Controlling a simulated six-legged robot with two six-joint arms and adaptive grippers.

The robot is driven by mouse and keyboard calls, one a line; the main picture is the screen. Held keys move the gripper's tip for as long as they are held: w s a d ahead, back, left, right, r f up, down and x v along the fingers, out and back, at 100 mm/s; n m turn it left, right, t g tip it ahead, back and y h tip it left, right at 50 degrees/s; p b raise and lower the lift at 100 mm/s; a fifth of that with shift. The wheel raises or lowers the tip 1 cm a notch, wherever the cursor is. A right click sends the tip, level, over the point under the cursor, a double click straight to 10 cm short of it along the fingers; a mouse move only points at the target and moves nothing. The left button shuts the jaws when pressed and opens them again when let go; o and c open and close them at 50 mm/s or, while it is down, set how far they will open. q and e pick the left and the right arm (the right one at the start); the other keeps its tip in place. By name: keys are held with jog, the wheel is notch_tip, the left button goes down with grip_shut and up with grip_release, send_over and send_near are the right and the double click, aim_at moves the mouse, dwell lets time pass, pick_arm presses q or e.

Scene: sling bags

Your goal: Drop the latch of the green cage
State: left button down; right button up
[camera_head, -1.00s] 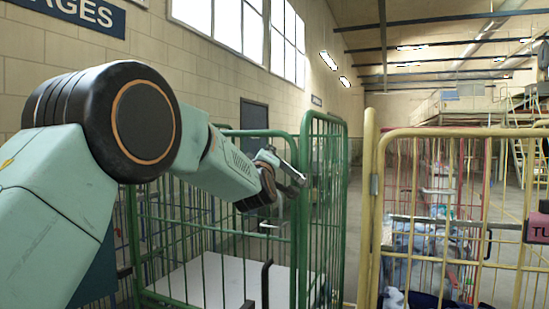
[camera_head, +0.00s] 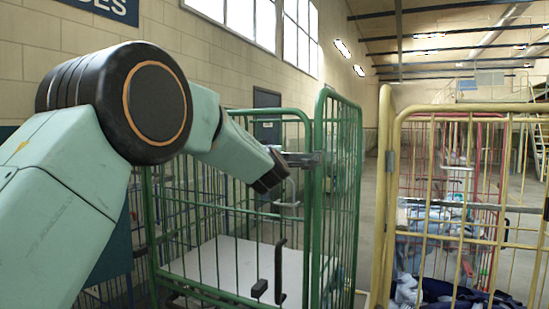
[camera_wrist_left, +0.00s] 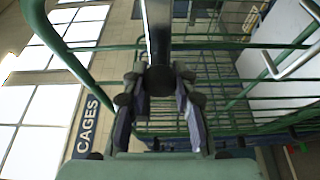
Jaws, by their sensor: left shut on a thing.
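The green cage (camera_head: 317,215) stands in the middle of the head view, with its narrow side panel nearest the yellow cage. My left gripper (camera_head: 291,160) is at its upper part, close to the near green post. In the left wrist view, the gripper (camera_wrist_left: 160,115) has its fingers on both sides of a dark grey bar (camera_wrist_left: 158,40) and is shut on it. This bar appears to be the latch; its far end is not clear. Green cage rails (camera_wrist_left: 100,47) cross behind it. My right gripper is out of view.
A yellow cage (camera_head: 387,200) with bagged laundry stands close at the right, and a red cage (camera_head: 500,185) is behind it. A brick wall (camera_head: 225,65) runs along the left.

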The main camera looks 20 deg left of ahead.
pick_arm(q)
jog(key=shift+a+f, duration=0.1)
jog(key=shift+f, duration=0.2)
jog(key=c, duration=1.5)
grip_release()
jog(key=o, duration=0.5)
jog(key=shift+s+a+r, duration=0.15)
jog(key=shift+s, duration=0.15)
jog(key=shift+c, duration=0.2)
jog(key=shift+w+d, duration=0.2)
jog(key=shift+s+d, duration=0.1)
jog(key=shift+s, duration=0.05)
jog(key=v, duration=1.1)
jog(key=shift+s, duration=0.45)
jog(key=shift+w, duration=0.15)
